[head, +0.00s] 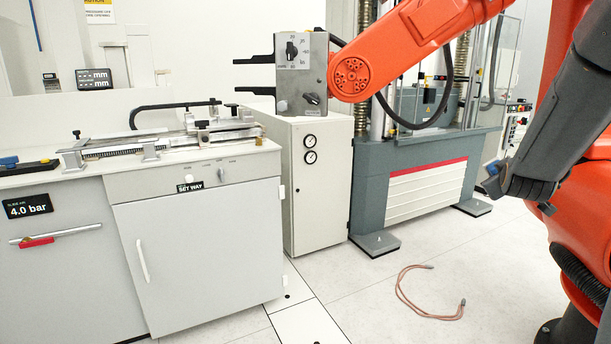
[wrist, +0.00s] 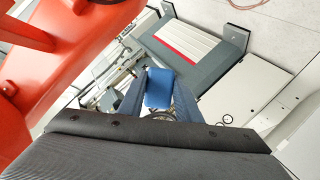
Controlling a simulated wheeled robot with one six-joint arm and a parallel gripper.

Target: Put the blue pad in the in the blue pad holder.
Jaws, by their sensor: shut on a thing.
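My gripper (wrist: 159,100) is shut on the blue pad (wrist: 159,87), which shows between its two fingertips in the wrist view. In the head view my gripper (head: 492,182) hangs at the right, in front of the orange robot arm, and a small blue bit of the pad (head: 492,169) shows at its tip. The pad is held in the air, away from the bench. A black part with a blue piece (head: 8,162) lies on the bench at the far left edge; I cannot tell whether it is the blue pad holder.
The grey bench (head: 200,185) at left carries a metal rail fixture (head: 165,140). A white cabinet (head: 318,200) with gauges and a large testing machine (head: 420,185) stand behind. A reddish hose (head: 430,312) lies on the floor. The floor in the middle is mostly clear.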

